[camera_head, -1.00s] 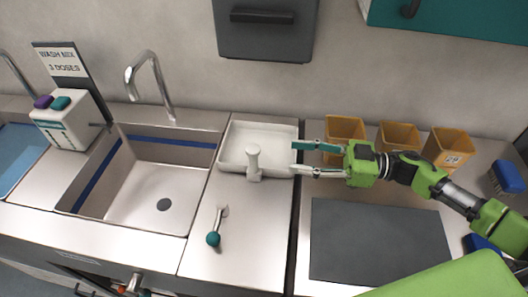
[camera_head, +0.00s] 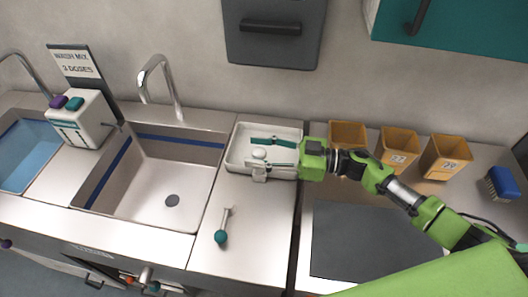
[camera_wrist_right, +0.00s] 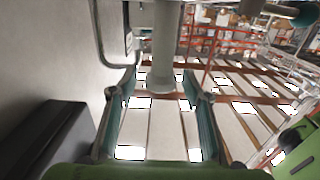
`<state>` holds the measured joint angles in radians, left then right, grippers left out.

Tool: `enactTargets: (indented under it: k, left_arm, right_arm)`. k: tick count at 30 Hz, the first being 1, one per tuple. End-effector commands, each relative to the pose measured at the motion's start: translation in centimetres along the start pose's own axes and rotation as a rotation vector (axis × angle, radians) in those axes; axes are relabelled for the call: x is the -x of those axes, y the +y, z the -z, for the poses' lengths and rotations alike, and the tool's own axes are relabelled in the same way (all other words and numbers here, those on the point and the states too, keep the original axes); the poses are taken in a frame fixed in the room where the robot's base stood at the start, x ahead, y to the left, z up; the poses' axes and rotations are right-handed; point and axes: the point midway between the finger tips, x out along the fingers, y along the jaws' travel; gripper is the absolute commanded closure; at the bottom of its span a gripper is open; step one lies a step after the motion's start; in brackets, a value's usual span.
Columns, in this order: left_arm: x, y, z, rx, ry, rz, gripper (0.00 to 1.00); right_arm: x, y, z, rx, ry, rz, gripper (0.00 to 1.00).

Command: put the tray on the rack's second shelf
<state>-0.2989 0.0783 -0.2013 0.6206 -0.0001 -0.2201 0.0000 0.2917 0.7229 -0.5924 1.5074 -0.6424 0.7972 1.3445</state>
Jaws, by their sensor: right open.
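The white tray (camera_head: 234,152) sits on the steel counter between the sink and the dark mat. A white post with a rounded top (camera_head: 259,172) stands at the tray's front edge; I cannot tell whether it is part of the tray. My right gripper (camera_head: 272,148) reaches in from the right over the tray, its teal fingers open. In the right wrist view the post (camera_wrist_right: 163,45) lies between the spread fingers, with a gap on both sides. My left gripper is out of view. The head view shows no rack; orange racking (camera_wrist_right: 207,60) shows far off in the wrist view.
Several yellow bins (camera_head: 398,150) stand along the wall, right of the tray. A sink (camera_head: 150,190) with a tall tap (camera_head: 160,85) is left. A teal-knobbed lever (camera_head: 221,236) is in front of the tray. The dark mat (camera_head: 365,243) is clear. A blue brush (camera_head: 503,183) lies far right.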

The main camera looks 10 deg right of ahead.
Motion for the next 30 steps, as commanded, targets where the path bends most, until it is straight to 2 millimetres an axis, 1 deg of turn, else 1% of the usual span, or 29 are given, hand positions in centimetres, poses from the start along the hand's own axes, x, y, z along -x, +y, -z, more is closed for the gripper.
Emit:
enactTargets:
  k: [4, 5, 6, 8, 9, 19, 22, 26, 29, 30]
  left_arm:
    - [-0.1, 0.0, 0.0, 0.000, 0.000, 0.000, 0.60]
    - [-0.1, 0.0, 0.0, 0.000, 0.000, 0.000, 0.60]
    - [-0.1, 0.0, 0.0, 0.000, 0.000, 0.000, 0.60]
    - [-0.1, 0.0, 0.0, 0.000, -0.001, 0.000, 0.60]
    - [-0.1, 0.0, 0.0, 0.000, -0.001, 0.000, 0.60]
    - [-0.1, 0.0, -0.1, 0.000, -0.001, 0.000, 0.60]
    - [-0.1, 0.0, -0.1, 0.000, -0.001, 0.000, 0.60]
    - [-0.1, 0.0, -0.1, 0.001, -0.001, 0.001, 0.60]
    - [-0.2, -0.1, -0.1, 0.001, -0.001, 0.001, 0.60]
    - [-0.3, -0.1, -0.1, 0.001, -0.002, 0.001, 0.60]
  right_arm:
    - [0.0, 0.0, -0.1, 0.000, 0.000, 0.000, 0.55]
    - [0.0, 0.0, -0.1, 0.000, 0.000, 0.000, 0.63]
    - [0.0, 0.0, -0.1, 0.000, 0.000, 0.000, 0.74]
    - [0.0, 0.0, -0.1, 0.000, 0.000, 0.000, 0.89]
    - [0.0, 0.0, -0.1, 0.000, 0.000, 0.000, 1.00]
    - [0.1, 0.0, 0.1, 0.002, 0.001, 0.000, 1.00]
    - [0.1, 0.0, 0.5, 0.002, 0.001, 0.000, 1.00]
    - [0.1, 0.1, 1.7, 0.006, 0.000, 0.000, 1.00]
    - [0.1, 0.0, 3.4, 0.008, 0.000, 0.002, 1.00]
    - [-0.1, -0.6, 3.7, 0.005, 0.000, 0.004, 1.00]
